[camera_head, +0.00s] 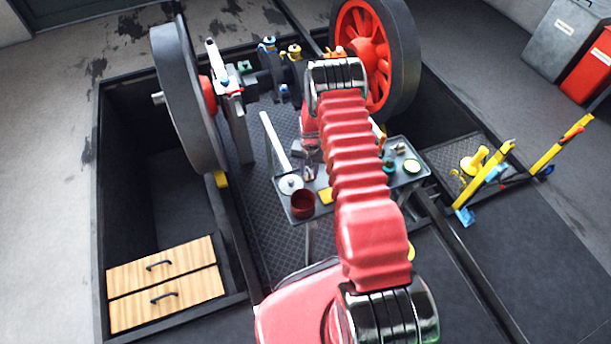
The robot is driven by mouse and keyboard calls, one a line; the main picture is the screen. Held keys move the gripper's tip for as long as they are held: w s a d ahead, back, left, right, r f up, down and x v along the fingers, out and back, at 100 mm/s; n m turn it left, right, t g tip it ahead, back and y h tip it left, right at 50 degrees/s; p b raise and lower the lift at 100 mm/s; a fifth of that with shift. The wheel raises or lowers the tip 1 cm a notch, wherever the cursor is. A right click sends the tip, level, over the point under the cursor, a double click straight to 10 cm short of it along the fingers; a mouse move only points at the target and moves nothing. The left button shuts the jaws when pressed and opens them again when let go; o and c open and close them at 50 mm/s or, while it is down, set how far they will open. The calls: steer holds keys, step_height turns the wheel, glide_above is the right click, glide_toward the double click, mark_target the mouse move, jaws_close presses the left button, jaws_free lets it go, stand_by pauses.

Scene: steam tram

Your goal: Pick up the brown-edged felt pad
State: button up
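I cannot pick out the brown-edged felt pad for certain; my red arm covers part of the grey tray table (352,185). A small, partly brown item (309,173) lies near the tray's left part, too small to identify. My arm bends over at the top of the picture and its far end comes down behind the forearm, over the tray's far edge. My gripper (311,152) is mostly hidden there, and its fingers are not clear.
A wheelset with a large left wheel (188,95) and red-spoked right wheel (365,60) stands behind. An open pit and wooden drawers (165,283) lie left.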

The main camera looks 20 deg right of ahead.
steer(key=shift+c, duration=0.6)
jaws_close()
